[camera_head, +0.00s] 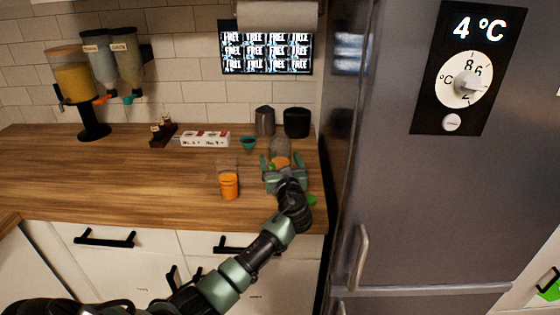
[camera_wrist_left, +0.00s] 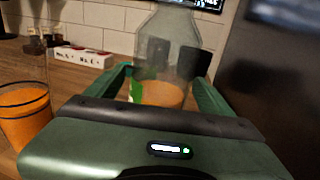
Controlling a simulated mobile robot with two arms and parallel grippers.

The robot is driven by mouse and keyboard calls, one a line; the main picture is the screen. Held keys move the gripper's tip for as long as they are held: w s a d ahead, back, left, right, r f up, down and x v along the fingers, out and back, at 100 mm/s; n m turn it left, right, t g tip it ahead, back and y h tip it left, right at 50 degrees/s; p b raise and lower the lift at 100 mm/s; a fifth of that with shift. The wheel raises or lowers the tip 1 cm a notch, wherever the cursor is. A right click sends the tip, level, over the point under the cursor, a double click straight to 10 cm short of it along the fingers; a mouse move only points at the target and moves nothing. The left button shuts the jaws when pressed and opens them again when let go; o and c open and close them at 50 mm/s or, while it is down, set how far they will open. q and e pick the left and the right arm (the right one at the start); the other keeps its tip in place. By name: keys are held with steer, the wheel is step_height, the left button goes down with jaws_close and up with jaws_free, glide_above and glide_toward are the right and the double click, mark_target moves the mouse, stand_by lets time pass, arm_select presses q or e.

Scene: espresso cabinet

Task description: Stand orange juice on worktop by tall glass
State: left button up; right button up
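The orange juice is a clear bottle (camera_head: 280,147) with a little orange liquid low inside. It stands upright at the right part of the wooden worktop (camera_head: 150,178). In the left wrist view the bottle (camera_wrist_left: 168,48) is between my fingers, with a green patch low on its left side. My left gripper (camera_head: 283,168) is around its lower body, and both fingers look to be against its sides. Its base is hidden by the gripper. The tall glass (camera_head: 229,185), holding orange juice, stands left of my gripper, apart from it; its lower part also shows in the left wrist view (camera_wrist_left: 22,112). My right gripper is not in view.
A small green item (camera_head: 311,200) lies right of my wrist. A teal bowl (camera_head: 248,142), a metal canister (camera_head: 264,121) and a black canister (camera_head: 297,122) stand behind. A white box (camera_head: 205,139) and dispensers (camera_head: 75,80) are left. The fridge (camera_head: 400,180) bounds the right. The worktop's left-middle is clear.

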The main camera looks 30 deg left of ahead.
arm_select(q)
steer(key=shift+r, duration=0.1)
steer(key=v, duration=1.2)
steer(key=shift+b, duration=0.35)
